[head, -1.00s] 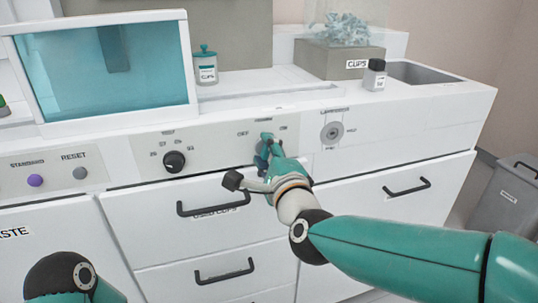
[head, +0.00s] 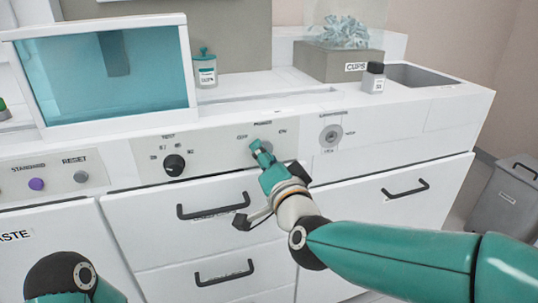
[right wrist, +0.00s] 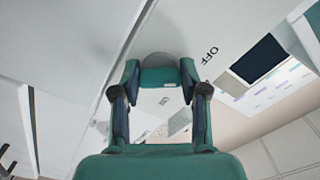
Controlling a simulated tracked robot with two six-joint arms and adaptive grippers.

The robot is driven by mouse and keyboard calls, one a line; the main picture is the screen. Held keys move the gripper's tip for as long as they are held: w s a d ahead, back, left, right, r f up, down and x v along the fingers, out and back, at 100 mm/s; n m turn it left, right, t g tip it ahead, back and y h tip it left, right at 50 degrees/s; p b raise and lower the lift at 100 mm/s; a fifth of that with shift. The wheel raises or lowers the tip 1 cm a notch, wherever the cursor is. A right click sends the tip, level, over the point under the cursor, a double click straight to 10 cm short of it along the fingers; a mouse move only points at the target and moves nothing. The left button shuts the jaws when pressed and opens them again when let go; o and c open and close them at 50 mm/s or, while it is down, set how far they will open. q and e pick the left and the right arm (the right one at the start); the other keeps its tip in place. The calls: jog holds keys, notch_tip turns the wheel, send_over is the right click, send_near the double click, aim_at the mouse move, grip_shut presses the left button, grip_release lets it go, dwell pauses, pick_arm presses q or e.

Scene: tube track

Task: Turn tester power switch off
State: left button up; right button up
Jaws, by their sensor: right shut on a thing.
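The power switch sits on the tester's front panel (head: 215,162), under a POWER label, with OFF at its left and ON at its right. In the head view my right gripper (head: 261,150) covers most of it. In the right wrist view a grey disc of the power switch (right wrist: 157,58) shows just past the fingertips of my right gripper (right wrist: 160,78), with the OFF label to its right. In the head view the fingers tilt up and left, toward the OFF side. My left gripper is out of view.
A black TEST knob (head: 174,165) is left of the power switch, and a keyed round switch (head: 331,136) is right of it. Drawers with black handles (head: 213,207) lie below. A teal-windowed box (head: 105,75) and a lidded jar (head: 205,72) stand above.

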jog(key=shift+f+n, duration=0.4)
jog(key=shift+n, duration=0.6)
jog(key=shift+a, duration=0.1)
jog(key=o, duration=1.1)
jog(key=shift+o, duration=0.2)
jog(key=shift+r, duration=0.1)
jog(key=shift+r, duration=0.1)
jog(key=v, duration=1.2)
